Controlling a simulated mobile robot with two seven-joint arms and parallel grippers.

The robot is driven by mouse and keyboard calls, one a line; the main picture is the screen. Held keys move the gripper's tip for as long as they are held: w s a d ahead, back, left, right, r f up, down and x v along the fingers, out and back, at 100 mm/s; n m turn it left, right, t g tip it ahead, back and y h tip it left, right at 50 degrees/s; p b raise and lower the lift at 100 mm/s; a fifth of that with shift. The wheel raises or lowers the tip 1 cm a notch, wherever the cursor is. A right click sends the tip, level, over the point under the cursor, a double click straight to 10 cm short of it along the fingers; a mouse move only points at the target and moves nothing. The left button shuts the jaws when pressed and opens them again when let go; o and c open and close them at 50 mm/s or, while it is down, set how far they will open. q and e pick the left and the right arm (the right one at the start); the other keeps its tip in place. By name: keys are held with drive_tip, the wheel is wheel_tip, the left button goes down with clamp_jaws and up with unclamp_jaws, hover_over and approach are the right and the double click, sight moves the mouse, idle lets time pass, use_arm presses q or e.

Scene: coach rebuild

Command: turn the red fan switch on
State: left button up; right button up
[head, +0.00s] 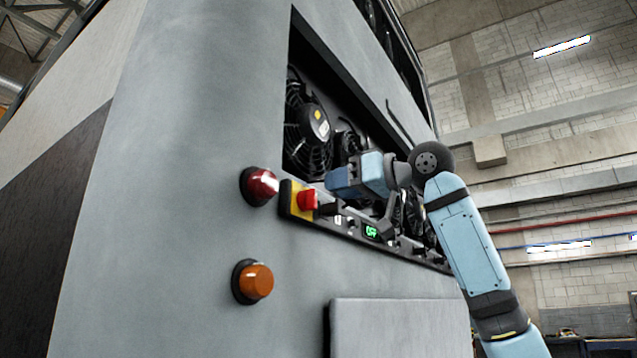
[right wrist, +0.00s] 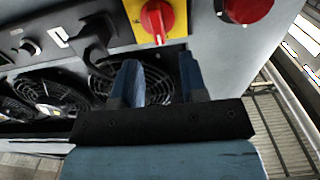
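The red fan switch (head: 307,199) is a red rotary knob on a yellow plate (head: 291,212) at the left end of the black control panel. In the right wrist view the red knob (right wrist: 157,18) shows at the top, beyond the fingertips and roughly in line with the gap between them. My right gripper (head: 336,182) is just right of and above the knob in the head view, apart from it. In the right wrist view the two blue fingers (right wrist: 160,78) are spread with nothing between them. My left gripper is not in view.
Black fans (head: 308,130) sit in the recess behind my right gripper. A red lamp (head: 260,186) is left of the switch, an orange lamp (head: 253,282) below. A green display (head: 371,232) and small knobs line the panel. A grey flap (head: 400,327) juts out below.

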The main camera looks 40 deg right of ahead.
sight(316, 191)
drive_tip(key=p+x, duration=0.1)
drive_tip(key=x, duration=0.4)
drive_tip(key=shift+w, duration=0.1)
clamp_jaws()
